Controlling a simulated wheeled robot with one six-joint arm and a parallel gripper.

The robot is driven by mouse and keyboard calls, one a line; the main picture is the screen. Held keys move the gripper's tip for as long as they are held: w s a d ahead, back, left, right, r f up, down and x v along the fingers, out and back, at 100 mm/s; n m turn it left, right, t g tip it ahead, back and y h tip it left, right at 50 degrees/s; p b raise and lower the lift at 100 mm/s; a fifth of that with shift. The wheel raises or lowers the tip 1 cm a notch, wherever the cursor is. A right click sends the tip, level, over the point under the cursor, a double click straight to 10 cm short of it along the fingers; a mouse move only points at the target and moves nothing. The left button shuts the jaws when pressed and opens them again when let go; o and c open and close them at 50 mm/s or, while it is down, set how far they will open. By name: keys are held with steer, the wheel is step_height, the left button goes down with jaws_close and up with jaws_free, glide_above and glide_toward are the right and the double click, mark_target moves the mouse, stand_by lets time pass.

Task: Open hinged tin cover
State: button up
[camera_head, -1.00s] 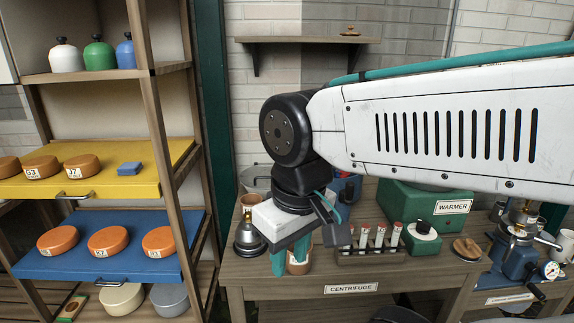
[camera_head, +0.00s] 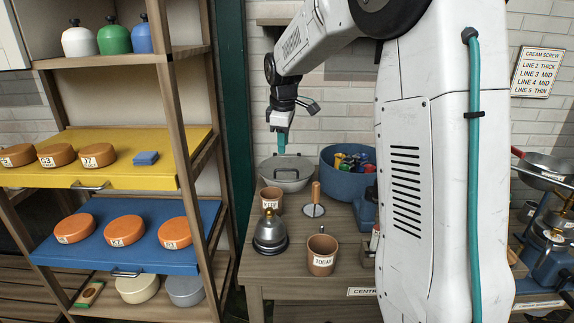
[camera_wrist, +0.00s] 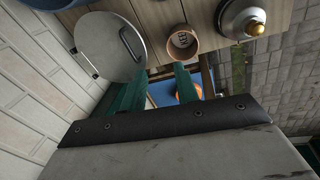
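A grey round tin (camera_head: 284,180) with a flat hinged cover stands at the back of the wooden table, against the wall. Its cover is shut. In the wrist view the cover (camera_wrist: 98,46) shows from above, with a dark bar handle (camera_wrist: 132,43) near one side and a small metal fitting at the rim. My gripper (camera_head: 281,151) points down just above the tin and looks apart from it. In the wrist view my gripper (camera_wrist: 164,70) has its two green fingers apart with nothing between them, beside the cover's edge.
A blue tub (camera_head: 345,180) of coloured items stands right of the tin. In front are a brown pot (camera_head: 271,200), a wooden-handled tool (camera_head: 315,198), a silver bell-shaped weight (camera_head: 270,233) and a TODAY cup (camera_head: 321,255). A shelf post (camera_head: 184,130) rises at left.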

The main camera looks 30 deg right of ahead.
steer(key=w+d+f+n, duration=0.2)
steer(key=w+d+f, duration=0.3)
steer(key=w, duration=0.1)
glide_above(287, 179)
step_height(287, 179, down, 8)
steer(key=shift+w+r, duration=0.1)
steer(key=shift+r, duration=0.15)
jaws_close()
